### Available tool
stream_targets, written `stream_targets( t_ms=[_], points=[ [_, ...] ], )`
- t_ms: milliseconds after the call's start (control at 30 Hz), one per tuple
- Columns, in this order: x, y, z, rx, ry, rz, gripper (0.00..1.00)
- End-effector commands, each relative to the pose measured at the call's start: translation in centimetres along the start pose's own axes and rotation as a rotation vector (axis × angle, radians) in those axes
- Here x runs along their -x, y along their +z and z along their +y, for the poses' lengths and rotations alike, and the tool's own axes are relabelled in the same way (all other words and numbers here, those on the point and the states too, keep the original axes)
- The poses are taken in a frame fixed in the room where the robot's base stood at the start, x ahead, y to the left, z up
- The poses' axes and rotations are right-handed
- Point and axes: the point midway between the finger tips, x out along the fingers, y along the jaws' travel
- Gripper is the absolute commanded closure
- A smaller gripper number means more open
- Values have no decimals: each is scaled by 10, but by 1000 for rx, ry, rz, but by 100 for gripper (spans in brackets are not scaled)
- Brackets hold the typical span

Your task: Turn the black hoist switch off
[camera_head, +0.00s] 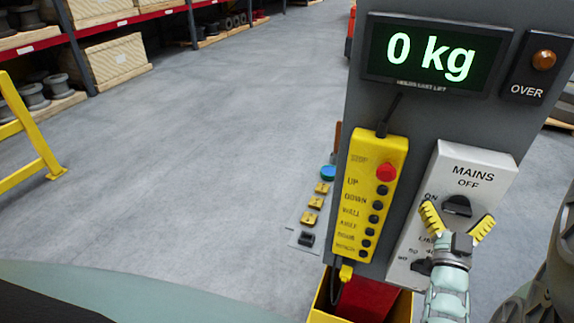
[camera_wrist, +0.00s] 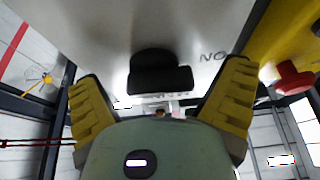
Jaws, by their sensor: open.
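A white switch box (camera_head: 478,160) marked MAINS, with OFF above and ON at the left, is fixed to the grey column. Its black switch knob (camera_head: 457,205) sits below the OFF label; its exact pointing direction is hard to tell. The knob also shows in the wrist view (camera_wrist: 160,74), where the ON label appears upside down at its right. My gripper (camera_head: 457,214) is open, with its yellow fingers spread on either side of the knob. In the wrist view my gripper (camera_wrist: 163,80) has the knob between and beyond its fingers, with no visible grip.
A yellow pendant (camera_head: 372,200) with a red stop button (camera_head: 387,173) hangs just left of the box. Another black knob (camera_head: 421,266) sits lower on the box. A display (camera_head: 435,55) reads 0 kg above. Open floor (camera_head: 200,160) lies left.

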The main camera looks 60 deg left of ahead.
Motion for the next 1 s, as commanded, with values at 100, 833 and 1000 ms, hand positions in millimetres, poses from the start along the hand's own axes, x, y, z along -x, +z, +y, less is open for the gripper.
stream_targets(
  t_ms=[100, 833, 1000],
  points=[
    [0, 0, 1, 1, 1, 0, 6],
    [1, 0, 1, 1, 3, 0, 73],
    [1, 0, 1, -10, 7, 1, 73]
  ],
)
